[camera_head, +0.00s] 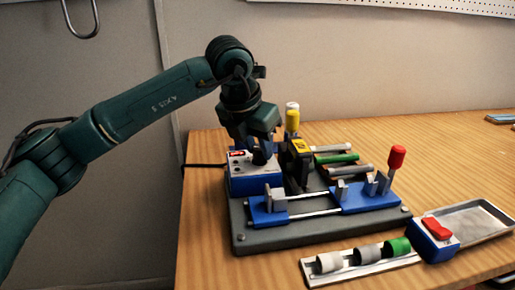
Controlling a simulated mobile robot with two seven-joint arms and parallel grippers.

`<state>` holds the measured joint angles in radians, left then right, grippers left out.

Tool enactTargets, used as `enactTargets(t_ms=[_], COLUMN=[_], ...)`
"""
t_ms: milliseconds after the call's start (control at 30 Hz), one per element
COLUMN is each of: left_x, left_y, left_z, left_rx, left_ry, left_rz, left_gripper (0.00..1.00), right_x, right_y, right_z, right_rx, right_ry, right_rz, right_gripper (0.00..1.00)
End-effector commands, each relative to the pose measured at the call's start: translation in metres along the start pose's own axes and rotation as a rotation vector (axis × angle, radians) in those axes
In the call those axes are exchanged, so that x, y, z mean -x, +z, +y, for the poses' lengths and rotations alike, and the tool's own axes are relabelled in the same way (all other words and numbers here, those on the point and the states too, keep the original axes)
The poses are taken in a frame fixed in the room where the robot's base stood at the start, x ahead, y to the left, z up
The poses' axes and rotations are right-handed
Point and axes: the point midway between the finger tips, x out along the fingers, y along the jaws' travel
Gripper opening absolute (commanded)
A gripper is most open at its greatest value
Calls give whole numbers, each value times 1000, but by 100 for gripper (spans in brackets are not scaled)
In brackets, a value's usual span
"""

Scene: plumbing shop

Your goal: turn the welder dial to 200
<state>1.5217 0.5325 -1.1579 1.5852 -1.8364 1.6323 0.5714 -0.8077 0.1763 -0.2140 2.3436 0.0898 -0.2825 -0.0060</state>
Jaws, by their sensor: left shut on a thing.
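The welder (290,236) is a dark grey base plate on the wooden table, with blue clamps on two rails. At its left rear stands a blue control box (255,184) with a white top and a small red display (237,153). The black dial (261,158) sits on top of this box, mostly hidden by my gripper. My left gripper (259,150) points down from above and is shut on the dial. The dial's scale and its reading are too small and too covered to tell. My right gripper is out of view.
Green and grey pipes (338,159) lie behind. In front are a rail with ring fittings (367,253), a blue box with a red switch (437,229) and a metal tray (480,222).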

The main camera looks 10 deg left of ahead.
Motion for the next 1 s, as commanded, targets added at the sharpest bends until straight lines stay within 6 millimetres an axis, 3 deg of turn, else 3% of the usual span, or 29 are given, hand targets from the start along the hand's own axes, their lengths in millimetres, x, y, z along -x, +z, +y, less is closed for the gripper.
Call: enactTargets(t_ms=[600, 633, 867, 1000], left_x=[1, 1, 0, 0], left_y=[0, 0, 0, 0], left_z=[0, 0, 0, 0], left_rx=[38, 38, 37, 37], left_ry=[16, 16, 15, 15], left_rz=[0, 0, 0, 0], left_gripper=[4, 29, 47, 47], right_x=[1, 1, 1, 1], right_y=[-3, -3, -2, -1], right_z=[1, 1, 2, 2], right_rx=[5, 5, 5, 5], right_ry=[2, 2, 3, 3], right_rz=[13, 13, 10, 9], right_gripper=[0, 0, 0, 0])
